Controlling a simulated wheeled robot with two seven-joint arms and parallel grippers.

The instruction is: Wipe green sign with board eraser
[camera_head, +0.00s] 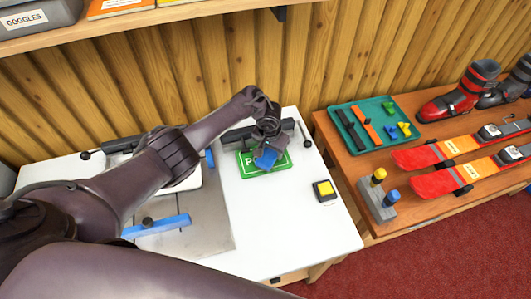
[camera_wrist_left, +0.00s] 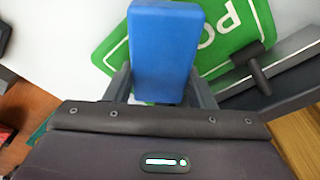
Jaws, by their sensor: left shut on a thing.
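The green sign (camera_head: 278,168) with white letters lies flat on the white table, partly hidden by my left gripper. It also shows in the left wrist view (camera_wrist_left: 232,40), with the letters "PO" partly visible. My left gripper (camera_head: 266,150) reaches over the sign from the left, and its fingers are shut on a blue block, the board eraser (camera_head: 266,158). In the left wrist view the eraser (camera_wrist_left: 165,50) sits between the two fingers (camera_wrist_left: 160,90) and overlaps the sign. I cannot tell whether the eraser touches the sign. My right gripper is not in view.
A yellow button box (camera_head: 325,190) stands right of the sign. A dark clamp bar (camera_head: 240,135) lies behind it. A grey board with a blue bar (camera_head: 157,226) is at left. The wooden bench at right holds a teal tray (camera_head: 361,143) and skis (camera_head: 450,153).

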